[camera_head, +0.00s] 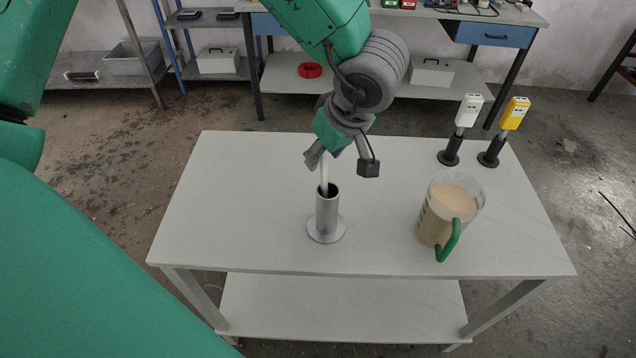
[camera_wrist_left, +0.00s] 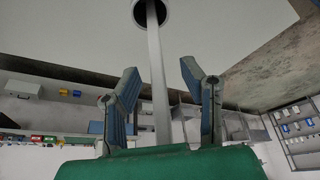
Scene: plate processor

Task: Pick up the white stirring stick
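The white stirring stick (camera_head: 324,175) stands upright in a grey metal holder (camera_head: 327,211) with a round base, left of the middle of the white table. Its lower end is hidden inside the holder. In the left wrist view the stick (camera_wrist_left: 157,70) runs from the holder's dark opening (camera_wrist_left: 153,12) down between the fingers. My left gripper (camera_head: 324,157) is just above the holder, around the upper stick. In the wrist view my left gripper (camera_wrist_left: 160,75) is open, with a gap between the stick and each finger. My right gripper is not in view.
A clear jug (camera_head: 436,222) of beige liquid with a green handle stands right of the holder. A white device (camera_head: 468,110) and a yellow device (camera_head: 515,113) sit on black stands at the back right. The table's left part (camera_head: 220,200) is clear.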

